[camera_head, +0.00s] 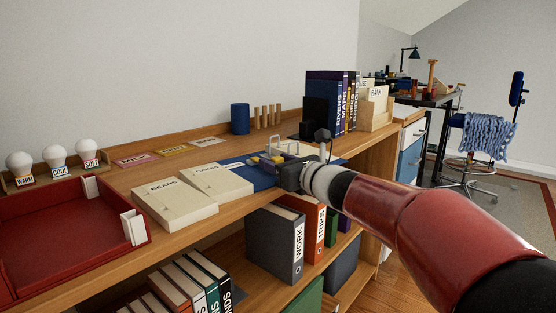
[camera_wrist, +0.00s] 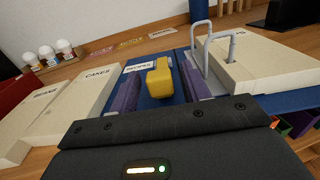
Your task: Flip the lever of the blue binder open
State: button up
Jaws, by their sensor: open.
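The blue binder (camera_head: 236,176) lies open and flat on the wooden desk, partly hidden by my gripper and arm in the head view. Its blue inside also shows in the wrist view (camera_wrist: 182,63), with a RECIPES label (camera_wrist: 138,67). A yellow lever (camera_wrist: 160,80) stands up near the binder's middle. Grey metal arches (camera_wrist: 233,47) rise to its right, beside a cream paper stack (camera_wrist: 262,68). My gripper (camera_wrist: 158,88) is open, its two purple fingers on either side of the lever with gaps visible. Whether a finger touches it, I cannot tell.
Cream stacks labelled BEANS (camera_head: 174,203) and CAKES (camera_head: 220,181) lie to the left. A red tray (camera_head: 60,240) is farther left. A blue cup (camera_head: 240,118), wooden pegs (camera_head: 268,116) and upright binders (camera_head: 335,98) stand behind. More binders (camera_head: 274,240) fill the shelf below.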

jog(key=shift+w+a, duration=0.25)
grip_shut()
